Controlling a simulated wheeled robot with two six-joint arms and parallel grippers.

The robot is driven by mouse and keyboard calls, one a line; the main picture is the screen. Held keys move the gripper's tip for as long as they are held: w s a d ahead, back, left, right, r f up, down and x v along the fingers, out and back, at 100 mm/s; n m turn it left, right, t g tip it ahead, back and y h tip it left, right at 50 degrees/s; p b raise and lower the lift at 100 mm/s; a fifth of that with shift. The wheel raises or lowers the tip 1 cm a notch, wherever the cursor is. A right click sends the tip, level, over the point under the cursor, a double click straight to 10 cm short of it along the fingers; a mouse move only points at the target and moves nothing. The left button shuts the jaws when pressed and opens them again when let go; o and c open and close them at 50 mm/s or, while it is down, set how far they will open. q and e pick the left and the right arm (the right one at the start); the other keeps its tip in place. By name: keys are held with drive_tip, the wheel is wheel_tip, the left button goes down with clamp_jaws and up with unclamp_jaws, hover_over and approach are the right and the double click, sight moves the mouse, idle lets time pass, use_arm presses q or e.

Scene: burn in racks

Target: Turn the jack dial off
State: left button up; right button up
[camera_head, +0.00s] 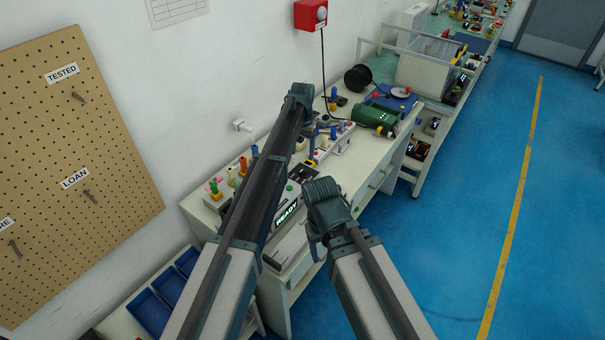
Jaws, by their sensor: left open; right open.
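A light jack panel (342,138) with coloured posts and knobs stands on the bench, partly behind my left arm. I cannot pick out the jack dial for certain, nor its setting; the parts are small and partly hidden. My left gripper (319,130) is open above the panel's left part, close to its posts; I cannot tell if it touches. My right gripper (316,249) is open and empty near the bench's front edge, right of a unit with a lit READY display (287,213).
A green cylindrical device (374,117), a black spool (357,78) and a blue mat (385,102) lie farther along the bench. Colourful posts (243,166) stand left of my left arm. Blue bins (152,311) sit at lower left. The blue floor (470,200) at right is clear.

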sight(302, 170)
use_arm(q)
wheel_tip(302, 170, down, 9)
drive_tip(key=b, duration=0.7)
drive_tip(key=shift+r, duration=0.2)
drive_tip(key=shift+r, duration=0.1)
clamp_jaws()
